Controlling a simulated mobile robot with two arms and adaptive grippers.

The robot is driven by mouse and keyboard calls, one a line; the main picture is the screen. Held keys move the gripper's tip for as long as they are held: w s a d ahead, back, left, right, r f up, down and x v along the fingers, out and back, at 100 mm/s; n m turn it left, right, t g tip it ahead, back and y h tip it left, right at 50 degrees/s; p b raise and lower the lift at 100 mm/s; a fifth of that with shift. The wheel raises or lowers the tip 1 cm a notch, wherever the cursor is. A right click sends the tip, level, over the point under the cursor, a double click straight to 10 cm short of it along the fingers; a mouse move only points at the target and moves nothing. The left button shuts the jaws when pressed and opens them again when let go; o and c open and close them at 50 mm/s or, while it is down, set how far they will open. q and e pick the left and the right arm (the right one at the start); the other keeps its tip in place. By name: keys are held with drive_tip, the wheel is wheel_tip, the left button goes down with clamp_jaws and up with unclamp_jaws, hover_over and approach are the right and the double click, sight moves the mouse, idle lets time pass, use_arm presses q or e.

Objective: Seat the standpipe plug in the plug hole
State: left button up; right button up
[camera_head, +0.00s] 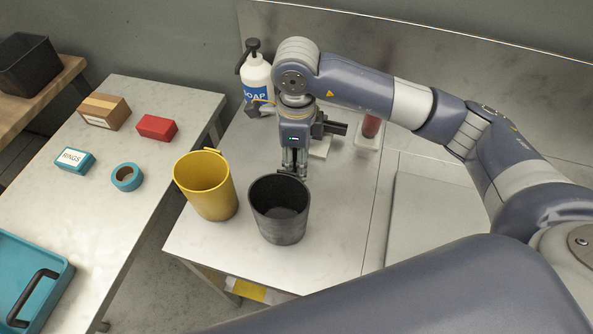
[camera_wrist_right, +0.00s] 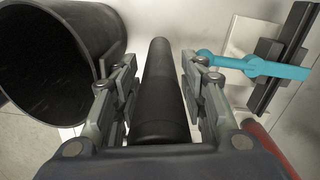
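My right gripper (camera_head: 294,174) points down just behind the black bucket, above the worktop. In the right wrist view, a dark cylinder (camera_wrist_right: 160,90), which looks like the standpipe plug, lies lengthwise between the fingers (camera_wrist_right: 160,58). Pale gaps show on both sides of it near the fingertips, so the fingers look open around it. In the head view, the cylinder is mostly hidden by the gripper. I cannot make out the plug hole in either view. My left gripper is not in view.
The black bucket (camera_head: 279,226) is close beside the right fingers, with a yellow bucket (camera_head: 208,200) to its left. A soap bottle (camera_head: 257,80) stands behind. A cyan lever (camera_wrist_right: 255,65) shows beside the gripper. The left table holds boxes, a tape roll (camera_head: 127,177) and a teal tray (camera_head: 57,258).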

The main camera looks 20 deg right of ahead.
clamp_jaws()
drive_tip(key=shift+r, duration=0.1)
